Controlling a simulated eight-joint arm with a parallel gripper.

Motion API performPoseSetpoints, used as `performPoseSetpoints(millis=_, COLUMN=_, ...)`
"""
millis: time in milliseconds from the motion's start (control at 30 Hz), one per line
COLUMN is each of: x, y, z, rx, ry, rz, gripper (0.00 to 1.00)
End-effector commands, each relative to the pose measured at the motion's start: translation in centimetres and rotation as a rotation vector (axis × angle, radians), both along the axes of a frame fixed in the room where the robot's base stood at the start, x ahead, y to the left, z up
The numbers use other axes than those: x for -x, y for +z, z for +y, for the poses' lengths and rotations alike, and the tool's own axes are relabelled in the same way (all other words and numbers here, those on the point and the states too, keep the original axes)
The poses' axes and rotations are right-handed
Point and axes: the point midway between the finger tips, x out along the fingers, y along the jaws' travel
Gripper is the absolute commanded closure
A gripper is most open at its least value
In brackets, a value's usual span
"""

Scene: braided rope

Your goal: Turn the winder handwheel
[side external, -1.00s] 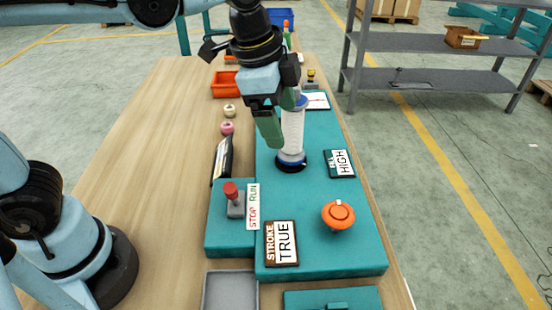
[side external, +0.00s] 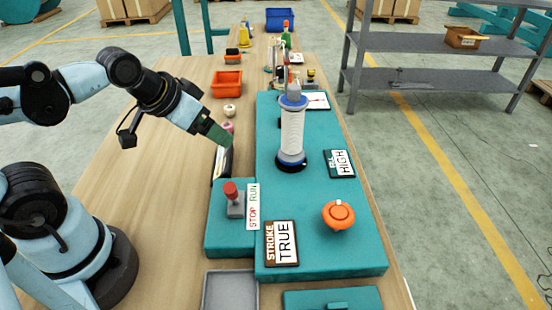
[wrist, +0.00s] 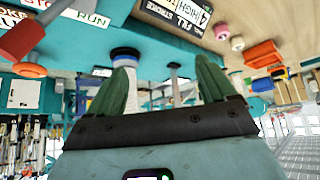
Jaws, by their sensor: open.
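The orange winder handwheel (side external: 338,215) sits on the near right part of the teal machine base (side external: 310,255). It has a small pale knob on top. A white spool with blue ends (side external: 292,135) stands upright on the base behind it. My gripper (side external: 222,138) is left of the spool, above the black-framed panel, well apart from the handwheel. The wrist view shows its two green fingers (wrist: 162,88) spread with nothing between them. The spool's blue end (wrist: 126,53) shows beyond the fingers in that view.
A red-topped lever (side external: 232,198) stands beside a STOP/RUN sign (side external: 253,207). An orange bin (side external: 227,84) and small rolls are farther back. A grey tray (side external: 229,290) is at the front.

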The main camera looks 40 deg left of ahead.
Motion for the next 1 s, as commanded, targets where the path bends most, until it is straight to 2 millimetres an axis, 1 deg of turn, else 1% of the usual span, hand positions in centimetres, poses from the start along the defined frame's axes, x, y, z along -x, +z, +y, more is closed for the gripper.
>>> performPoseSetpoints(millis=500, x=0.0, y=0.0, z=0.0, rx=-0.001, ry=-0.003, rz=0.002, gripper=0.16)
performPoseSetpoints(millis=633, x=-0.4, y=0.5, z=-0.6, rx=0.015, ry=0.000, rz=0.018, gripper=0.16)
performPoseSetpoints(millis=767, x=-1.7, y=2.0, z=-2.7, rx=0.066, ry=0.018, rz=0.080, gripper=0.16)
performPoseSetpoints(millis=867, x=-3.0, y=3.3, z=-5.1, rx=0.114, ry=0.046, rz=0.153, gripper=0.16)
performPoseSetpoints(millis=1000, x=-4.6, y=4.8, z=-9.0, rx=0.163, ry=0.100, rz=0.262, gripper=0.16)
